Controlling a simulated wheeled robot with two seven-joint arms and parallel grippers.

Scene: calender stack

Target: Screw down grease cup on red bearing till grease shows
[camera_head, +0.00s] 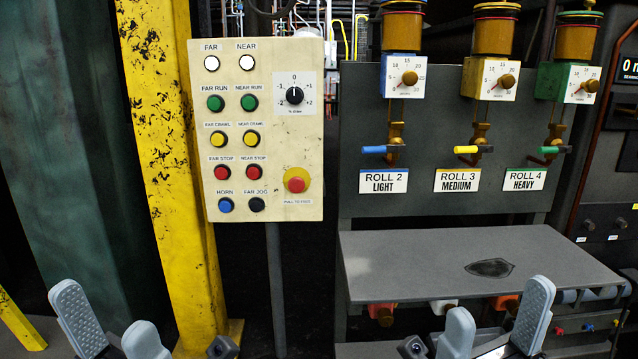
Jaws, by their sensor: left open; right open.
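I cannot make out a red bearing with a grease cup in this view. An orange-red fitting (382,314) hangs under the grey shelf, with a white one (443,306) and another orange one (506,303) to its right; what they are is unclear. My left gripper (110,325) is open and empty at the bottom left, in front of the yellow post. My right gripper (496,325) is open and empty at the bottom right, in front of the shelf's lower side and partly over the fittings there.
A cream button panel (262,150) stands beside a yellow post (165,150). The grey shelf (420,265) has a dark stain and is otherwise bare.

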